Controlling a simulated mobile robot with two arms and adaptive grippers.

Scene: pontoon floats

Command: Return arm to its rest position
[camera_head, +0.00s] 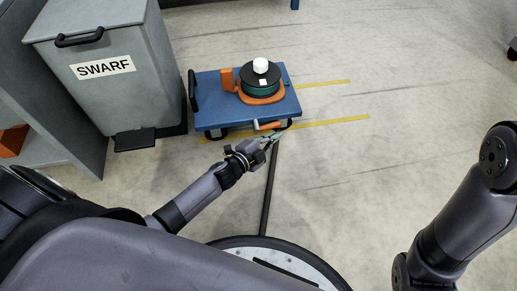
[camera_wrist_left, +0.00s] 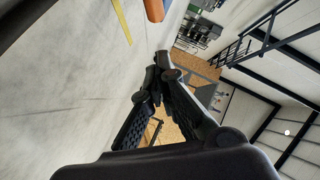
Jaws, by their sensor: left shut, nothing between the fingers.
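My left arm comes in from the left in the head view. Its gripper (camera_head: 270,138) is just in front of the blue cart's near edge, close to the orange crank handle (camera_head: 268,126). In the left wrist view the gripper's fingers (camera_wrist_left: 158,75) meet at their tips and hold nothing. My right arm (camera_head: 455,225) shows at the right of the head view, bent, but its gripper is outside the picture.
A blue cart (camera_head: 215,110) carries an orange-framed reel (camera_head: 261,82) with a white piece on top. A grey bin labelled SWARF (camera_head: 110,95) stands left of it. Yellow lines (camera_head: 340,121) mark the floor.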

